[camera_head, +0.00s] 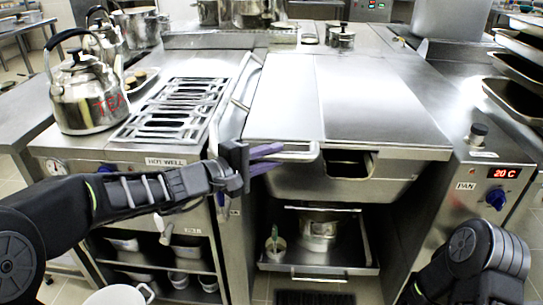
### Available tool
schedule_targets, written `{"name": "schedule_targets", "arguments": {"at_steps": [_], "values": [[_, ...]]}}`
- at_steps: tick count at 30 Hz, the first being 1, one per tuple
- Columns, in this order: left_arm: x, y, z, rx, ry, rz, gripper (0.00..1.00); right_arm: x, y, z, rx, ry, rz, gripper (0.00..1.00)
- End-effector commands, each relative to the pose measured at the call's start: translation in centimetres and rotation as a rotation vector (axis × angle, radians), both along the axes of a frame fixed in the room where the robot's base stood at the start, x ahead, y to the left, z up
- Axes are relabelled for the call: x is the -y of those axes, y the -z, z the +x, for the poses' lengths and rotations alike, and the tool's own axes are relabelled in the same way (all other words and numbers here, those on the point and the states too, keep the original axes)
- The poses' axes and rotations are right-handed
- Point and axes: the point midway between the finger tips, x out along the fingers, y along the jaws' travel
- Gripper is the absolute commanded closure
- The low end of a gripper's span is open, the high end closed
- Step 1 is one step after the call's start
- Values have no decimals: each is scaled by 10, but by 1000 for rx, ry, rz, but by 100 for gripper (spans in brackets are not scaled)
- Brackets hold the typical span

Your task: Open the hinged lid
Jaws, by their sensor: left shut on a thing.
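The hinged lid (365,100) is a broad steel plate lying about flat over a steel basin (340,188) in the middle of the view. A bar handle (300,153) sticks out at the lid's front left corner. My left gripper (266,158), with purple fingers, reaches in from the left and is shut on this handle at its left end. The fingers partly hide the handle there. My right arm shows at the lower right, but its gripper is out of view.
A burner grate (175,108) and a kettle (87,95) are on the left. A control panel with a blue knob (496,199) stands at the right. Below the basin, a pulled-out tray (275,264) holds a pot (319,230). Small pots (341,38) stand behind the lid.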

Motion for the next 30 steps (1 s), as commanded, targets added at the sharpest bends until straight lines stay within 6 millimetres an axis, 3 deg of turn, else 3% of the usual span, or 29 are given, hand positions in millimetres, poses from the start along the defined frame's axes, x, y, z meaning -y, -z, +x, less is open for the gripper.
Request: {"name": "schedule_targets", "arguments": {"at_steps": [3, 30], "values": [[0, 0, 0, 0, 0, 0, 100, 0, 0, 0, 0, 0, 0, 64], [0, 0, 0, 0, 0, 0, 100, 0, 0, 0, 0, 0, 0, 64]]}}
